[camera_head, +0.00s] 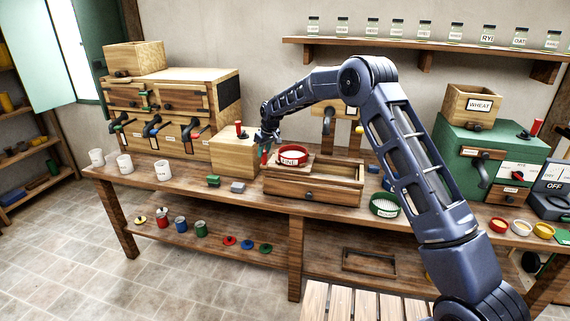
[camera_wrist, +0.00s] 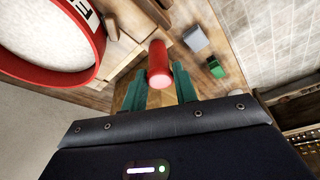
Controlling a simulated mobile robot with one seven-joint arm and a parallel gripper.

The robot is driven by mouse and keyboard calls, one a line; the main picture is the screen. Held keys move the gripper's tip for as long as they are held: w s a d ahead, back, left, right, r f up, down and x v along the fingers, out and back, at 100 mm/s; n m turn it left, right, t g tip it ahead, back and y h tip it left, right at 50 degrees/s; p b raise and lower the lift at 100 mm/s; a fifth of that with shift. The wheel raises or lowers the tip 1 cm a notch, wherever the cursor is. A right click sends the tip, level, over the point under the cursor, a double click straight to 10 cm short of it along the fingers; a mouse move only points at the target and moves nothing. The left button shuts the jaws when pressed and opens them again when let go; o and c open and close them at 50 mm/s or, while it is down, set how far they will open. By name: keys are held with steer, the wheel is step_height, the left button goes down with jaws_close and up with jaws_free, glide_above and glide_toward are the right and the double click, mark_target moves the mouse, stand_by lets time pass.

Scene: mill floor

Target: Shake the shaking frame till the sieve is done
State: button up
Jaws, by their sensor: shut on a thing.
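The shaking frame (camera_head: 338,169) is a wooden frame on a shallow wooden box on the workbench. A red-rimmed sieve (camera_head: 292,154) with a white label sits at its left end. The sieve's rim and pale inside fill the upper left of the wrist view (camera_wrist: 92,72). A red upright handle (camera_wrist: 158,62) stands beside the sieve. My gripper (camera_head: 267,141) is at the left end of the frame. In the wrist view its green fingers (camera_wrist: 158,88) are shut on the red handle, one on each side. The handle's lower part is hidden.
A wooden box (camera_head: 232,158) stands close left of my gripper. Small green (camera_head: 213,181) and grey (camera_head: 238,187) blocks lie in front. A green-rimmed sieve (camera_head: 384,206) is to the right, near my arm. White cups (camera_head: 163,171) stand at the bench's left end.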

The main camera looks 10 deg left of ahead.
steer(key=d, duration=1)
steer(key=shift+a, duration=0.2)
steer(key=a, duration=0.9)
steer(key=shift+a, duration=0.2)
steer(key=shift+d, duration=0.1)
steer(key=d, duration=0.9)
steer(key=shift+d, duration=0.25)
